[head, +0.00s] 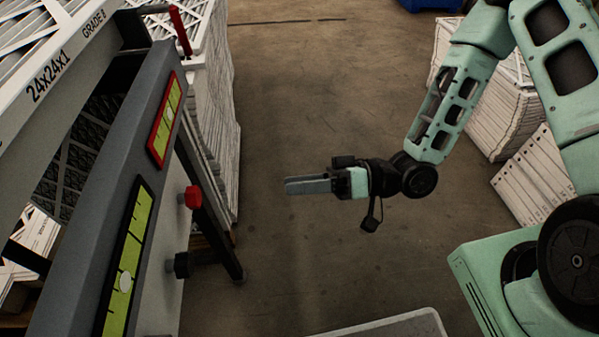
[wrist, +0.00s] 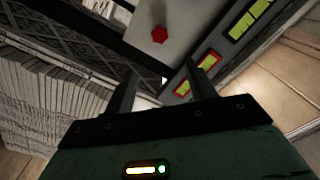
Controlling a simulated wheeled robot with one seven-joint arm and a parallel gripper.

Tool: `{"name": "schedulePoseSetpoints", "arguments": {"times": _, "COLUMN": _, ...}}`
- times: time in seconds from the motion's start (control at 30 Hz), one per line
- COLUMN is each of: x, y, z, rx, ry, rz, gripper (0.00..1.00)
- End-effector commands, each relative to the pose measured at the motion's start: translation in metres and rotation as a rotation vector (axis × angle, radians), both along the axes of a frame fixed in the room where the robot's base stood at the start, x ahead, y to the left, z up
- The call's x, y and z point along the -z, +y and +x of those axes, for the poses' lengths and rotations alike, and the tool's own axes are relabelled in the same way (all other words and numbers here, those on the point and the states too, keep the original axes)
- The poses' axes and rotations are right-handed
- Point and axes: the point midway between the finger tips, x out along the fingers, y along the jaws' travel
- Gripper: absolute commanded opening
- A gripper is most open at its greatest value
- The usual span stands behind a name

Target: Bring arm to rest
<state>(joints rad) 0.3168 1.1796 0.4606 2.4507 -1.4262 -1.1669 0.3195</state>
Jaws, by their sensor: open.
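My arm, mint green with black joints, reaches in from the upper right of the head view. My gripper (head: 290,186) points left in mid-air over the open floor, apart from the grey machine. In the wrist view my gripper (wrist: 165,80) shows two dark fingers spread apart with nothing between them. The grey machine panel (head: 130,140) stands at the left with a red knob (head: 193,197), a black knob (head: 182,265) and two yellow-green gauges. The red knob also shows beyond the fingers in the wrist view (wrist: 159,35).
Stacked white boxed filters (head: 205,100) stand behind the machine. More stacks (head: 505,110) stand at the right, behind my arm. A boxed filter labelled 24x24x1 (head: 60,75) lies at upper left. A pale-edged surface (head: 400,325) shows at the bottom. The concrete floor (head: 310,90) between is clear.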

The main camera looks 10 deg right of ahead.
Motion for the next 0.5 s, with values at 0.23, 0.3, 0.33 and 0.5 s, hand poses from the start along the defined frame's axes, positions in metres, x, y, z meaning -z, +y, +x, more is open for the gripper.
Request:
{"name": "schedulePoseSetpoints", "arguments": {"times": 0.23, "x": 0.0, "y": 0.001, "z": 0.0, "rx": -0.001, "ry": -0.002, "rz": -0.005, "gripper": 0.56}}
{"name": "schedulePoseSetpoints", "arguments": {"times": 0.3, "x": 0.003, "y": 0.002, "z": 0.001, "rx": -0.008, "ry": -0.014, "rz": -0.047, "gripper": 0.56}}
{"name": "schedulePoseSetpoints", "arguments": {"times": 0.33, "x": 0.006, "y": 0.003, "z": 0.003, "rx": -0.011, "ry": -0.024, "rz": -0.079, "gripper": 0.56}}
{"name": "schedulePoseSetpoints", "arguments": {"times": 0.5, "x": 0.026, "y": 0.004, "z": 0.017, "rx": -0.033, "ry": -0.107, "rz": -0.41, "gripper": 0.56}}
